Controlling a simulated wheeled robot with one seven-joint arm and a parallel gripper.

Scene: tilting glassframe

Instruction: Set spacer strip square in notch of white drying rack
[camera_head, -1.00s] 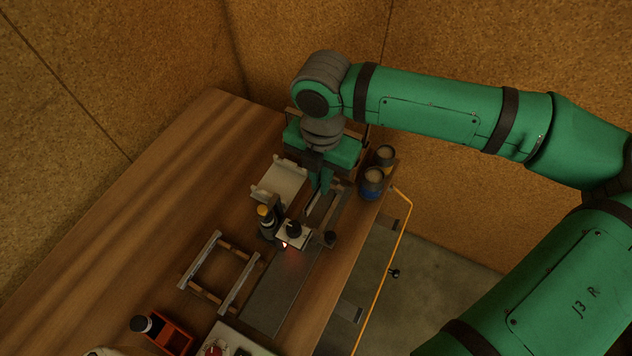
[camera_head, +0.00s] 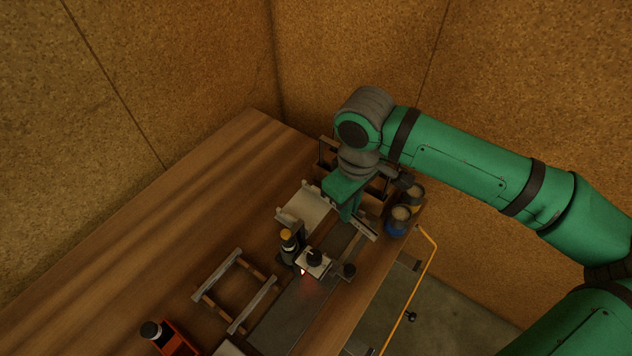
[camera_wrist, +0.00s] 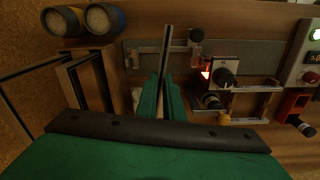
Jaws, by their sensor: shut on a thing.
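My gripper (camera_head: 351,214) is shut on the spacer strip (camera_head: 366,230), a thin pale bar, and holds it over the right part of the bench. In the wrist view the strip (camera_wrist: 166,48) sticks out beyond the green fingers (camera_wrist: 166,88), with one edge bright and one dark. The white drying rack (camera_head: 306,208) stands just left of my gripper in the head view. In the wrist view my fingers hide most of it. The strip looks apart from the rack. Its height above the bench and the rack's notch cannot be made out.
A grey metal rail (camera_head: 296,308) carries a white block with a black knob (camera_head: 314,259) and a red glow. A dark bottle (camera_head: 289,243) stands beside it. Two pots (camera_head: 400,217) stand right of my gripper. A wooden frame (camera_head: 236,290) lies nearer. The bench's left side is clear.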

